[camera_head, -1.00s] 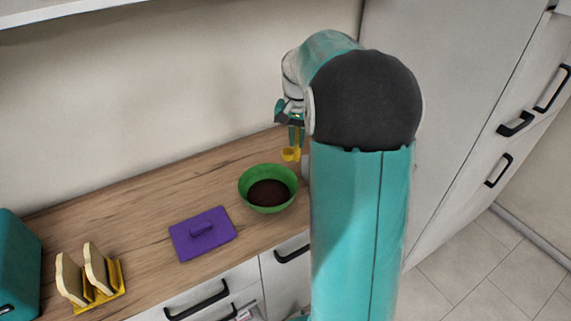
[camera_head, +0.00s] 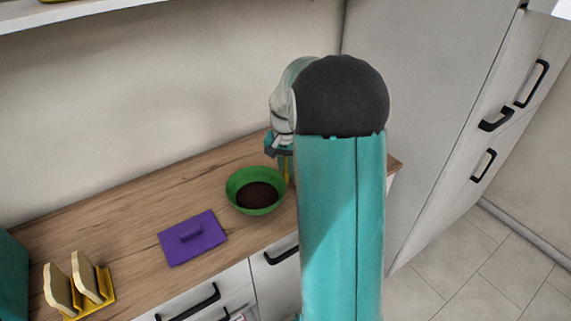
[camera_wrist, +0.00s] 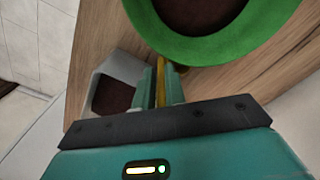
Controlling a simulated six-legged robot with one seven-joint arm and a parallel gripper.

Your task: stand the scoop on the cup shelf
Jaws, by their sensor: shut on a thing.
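My gripper (camera_head: 282,152) is shut on the upright handle of a yellow scoop (camera_wrist: 161,68). In the head view, only a thin yellow strip of the scoop shows, beside the green bowl's right rim and partly behind my arm. In the wrist view, the handle stands between my two fingers (camera_wrist: 162,88); the scoop's lower end is hard to make out. A white wall shelf (camera_head: 110,12) runs along the top left of the head view; I cannot tell whether it is the cup shelf.
A green bowl (camera_head: 232,190) with dark brown contents stands close to the scoop. A white container (camera_wrist: 126,66), also with dark contents, is beside my fingers. A purple lid (camera_head: 205,247) and a yellow toast rack (camera_head: 108,291) are further left. The counter behind them is clear.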

